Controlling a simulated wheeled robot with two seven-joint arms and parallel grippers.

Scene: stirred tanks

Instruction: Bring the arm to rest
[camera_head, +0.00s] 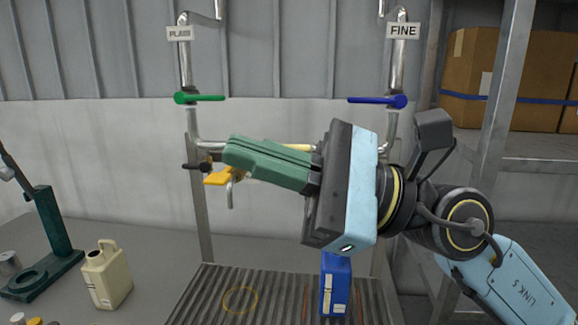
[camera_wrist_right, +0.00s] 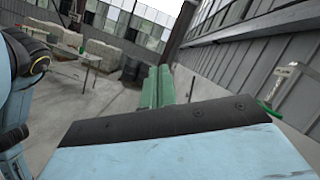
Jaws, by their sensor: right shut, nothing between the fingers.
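My right gripper (camera_head: 232,155) is raised in front of the pipework, its green fingers together and empty, pointing left in the head view. In the right wrist view the green fingers (camera_wrist_right: 157,85) also lie side by side with nothing between them. My right arm comes in from the lower right, bent at the wrist. My left gripper is in neither view.
Behind the gripper are a green-handled valve (camera_head: 205,98), a blue-handled valve (camera_head: 375,101) and a yellow lever (camera_head: 217,179). A blue container (camera_head: 335,290) stands on the ribbed grate (camera_head: 205,295). A cream jug (camera_head: 107,275) and a dark green stand (camera_head: 56,225) are at left.

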